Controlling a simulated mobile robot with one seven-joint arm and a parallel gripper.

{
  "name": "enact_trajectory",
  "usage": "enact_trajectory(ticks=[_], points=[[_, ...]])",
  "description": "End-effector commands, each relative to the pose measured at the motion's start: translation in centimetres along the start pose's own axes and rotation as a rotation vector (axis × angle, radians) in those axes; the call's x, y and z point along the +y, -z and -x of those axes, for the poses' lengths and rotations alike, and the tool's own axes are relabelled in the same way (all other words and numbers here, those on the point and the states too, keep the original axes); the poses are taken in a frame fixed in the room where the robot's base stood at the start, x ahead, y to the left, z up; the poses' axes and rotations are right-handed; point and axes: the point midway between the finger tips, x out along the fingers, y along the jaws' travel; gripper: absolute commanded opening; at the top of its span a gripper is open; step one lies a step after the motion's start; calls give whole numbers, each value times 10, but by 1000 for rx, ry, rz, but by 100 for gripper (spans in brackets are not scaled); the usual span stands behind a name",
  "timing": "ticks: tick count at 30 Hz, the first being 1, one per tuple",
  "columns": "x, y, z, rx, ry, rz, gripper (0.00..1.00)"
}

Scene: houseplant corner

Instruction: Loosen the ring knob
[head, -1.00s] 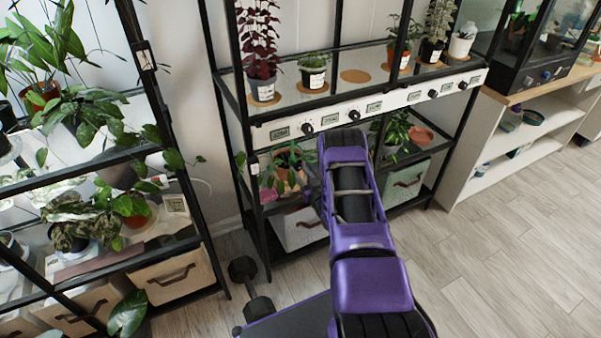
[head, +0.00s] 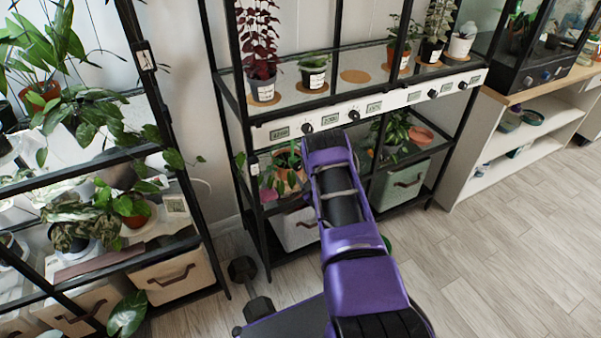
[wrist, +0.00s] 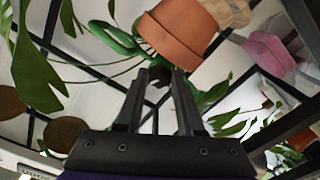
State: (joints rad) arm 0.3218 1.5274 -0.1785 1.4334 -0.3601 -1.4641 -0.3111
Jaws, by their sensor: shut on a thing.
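My gripper (wrist: 160,76) shows in the wrist view with its two dark fingers close together around a small dark piece between the tips. This piece seems to be the ring knob (wrist: 157,78), but it is small and mostly covered by the fingers. A terracotta pot (wrist: 178,35) is just beyond the fingertips. A green curved tube (wrist: 113,40) runs beside the pot to near the tips; whether it joins the knob is unclear. In the head view, my purple arm hides the gripper and the knob; a terracotta pot (head: 291,178) shows left of it.
The black-framed rack has a white panel (head: 415,96) with several black knobs and small displays. Potted plants stand on the glass shelf above. A green bin (head: 403,182) is on the bottom shelf. A dumbbell (head: 250,285) lies on the floor; the floor at right is clear.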

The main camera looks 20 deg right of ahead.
Motion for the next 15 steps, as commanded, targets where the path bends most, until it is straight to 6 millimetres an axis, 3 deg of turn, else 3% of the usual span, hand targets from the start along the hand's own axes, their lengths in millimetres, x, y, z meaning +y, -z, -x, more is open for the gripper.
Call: enact_trajectory(ticks=[15], points=[[0,0,0,0,2,491,0]])
